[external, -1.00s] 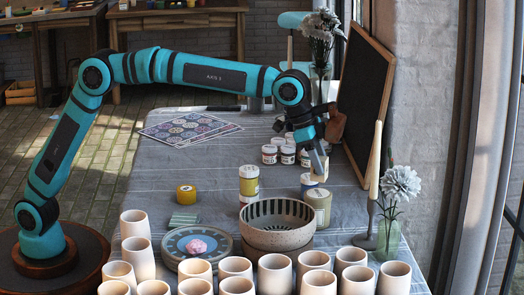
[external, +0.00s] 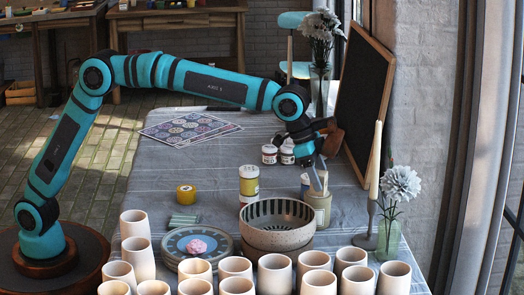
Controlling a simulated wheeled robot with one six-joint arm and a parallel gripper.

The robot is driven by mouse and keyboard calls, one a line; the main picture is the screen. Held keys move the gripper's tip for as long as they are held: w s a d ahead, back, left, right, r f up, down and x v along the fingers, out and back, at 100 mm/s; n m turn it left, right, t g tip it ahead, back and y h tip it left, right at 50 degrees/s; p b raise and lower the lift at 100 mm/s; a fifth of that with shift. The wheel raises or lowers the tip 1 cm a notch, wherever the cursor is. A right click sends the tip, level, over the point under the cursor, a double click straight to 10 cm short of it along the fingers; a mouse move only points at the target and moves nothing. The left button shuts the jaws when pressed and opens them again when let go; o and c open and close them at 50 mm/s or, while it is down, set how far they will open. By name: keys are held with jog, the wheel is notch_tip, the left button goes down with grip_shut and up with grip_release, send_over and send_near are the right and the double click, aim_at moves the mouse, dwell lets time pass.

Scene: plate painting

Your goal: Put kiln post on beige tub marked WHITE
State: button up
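My gripper (external: 317,178) points down over the olive-beige tub (external: 319,210) to the right of the striped bowl. Small pale pieces show at the fingertips, just above the tub's top. One may be the kiln post (external: 324,181), but at this size I cannot tell it from a fingertip. I cannot tell whether it touches the tub or whether the fingers are shut on it. The writing on the tub is too small to read. Another can (external: 249,184), with a pale label and yellow-green parts, stands to the left, clear of the gripper.
A striped bowl (external: 278,238) stands close left of the tub. Several cream cups (external: 275,275) line the front. A candle holder (external: 370,232) and a flower vase (external: 388,238) stand at the right, a blackboard (external: 362,100) behind. Small jars (external: 270,154) stand behind the gripper.

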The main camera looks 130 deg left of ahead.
jog(key=v, duration=1.2)
jog(key=shift+r, duration=0.15)
jog(key=s+d+r+m+t, duration=0.1)
jog(key=s+d+r+t, duration=0.1)
jog(key=s+d+r, duration=0.45)
jog(key=s+d+r+t, duration=0.35)
jog(key=s+d, duration=0.45)
jog(key=d, duration=0.3)
jog(key=s+d+r+m+t, duration=0.1)
jog(key=s+d+r, duration=0.55)
jog(key=d, duration=0.25)
jog(key=s+d+f+m+t, duration=0.1)
jog(key=s+d, duration=0.3)
jog(key=s, duration=0.5)
jog(key=s+d+f+t+h, duration=0.1)
jog(key=s+d, duration=0.4)
jog(key=s, duration=0.5)
jog(key=s+d+f+m+t, duration=0.1)
jog(key=s+d+f+t, duration=0.2)
jog(key=s, duration=0.7)
jog(key=shift+d+f+m+t+h, duration=0.15)
jog(key=shift+d+m+t+h, duration=0.2)
jog(key=shift+d+t, duration=0.6)
